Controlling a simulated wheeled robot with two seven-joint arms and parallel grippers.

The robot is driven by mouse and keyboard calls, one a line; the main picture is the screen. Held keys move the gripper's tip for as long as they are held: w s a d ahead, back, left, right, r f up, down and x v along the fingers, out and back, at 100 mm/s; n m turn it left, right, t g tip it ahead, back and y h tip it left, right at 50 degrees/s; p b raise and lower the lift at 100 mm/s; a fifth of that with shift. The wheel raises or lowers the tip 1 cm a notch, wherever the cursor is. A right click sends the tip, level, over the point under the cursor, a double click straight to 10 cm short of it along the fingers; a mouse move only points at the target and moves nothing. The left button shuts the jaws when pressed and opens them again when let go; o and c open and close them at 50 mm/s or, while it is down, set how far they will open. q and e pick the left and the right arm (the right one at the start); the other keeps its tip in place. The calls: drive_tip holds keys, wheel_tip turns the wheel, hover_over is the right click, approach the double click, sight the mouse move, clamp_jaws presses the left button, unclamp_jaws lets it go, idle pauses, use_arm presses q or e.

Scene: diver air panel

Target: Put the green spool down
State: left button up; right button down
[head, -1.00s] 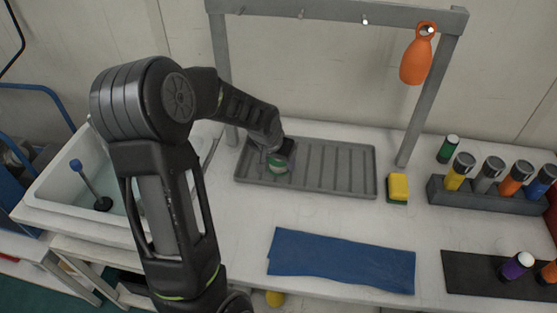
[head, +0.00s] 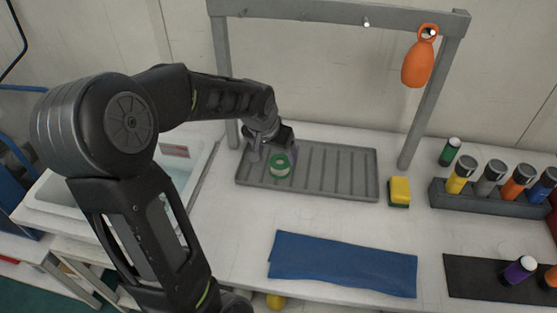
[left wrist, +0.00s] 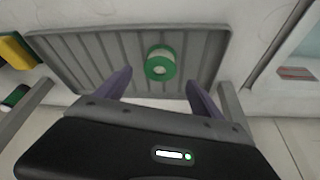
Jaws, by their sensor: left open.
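The green spool (head: 280,165), green-rimmed with a pale middle, stands on the left part of the grey ribbed tray (head: 345,172). My left gripper (head: 273,155) is open just behind the spool. In the left wrist view the spool (left wrist: 160,64) sits on the tray (left wrist: 95,60), ahead of my two parted purple fingers (left wrist: 160,88). Nothing is between the fingers, and the spool is clear of them. My right gripper is not in view.
A yellow sponge (head: 399,191) lies right of the tray. A blue cloth (head: 342,264) lies in front. A rack (head: 486,198) of several bottles stands at right. An orange bottle (head: 418,62) hangs from the grey frame (head: 330,12). A sink (head: 180,170) is at left.

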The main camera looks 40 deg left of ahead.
use_arm(q)
drive_tip(key=v, duration=0.5)
drive_tip(key=shift+f, duration=0.1)
idle(0.7)
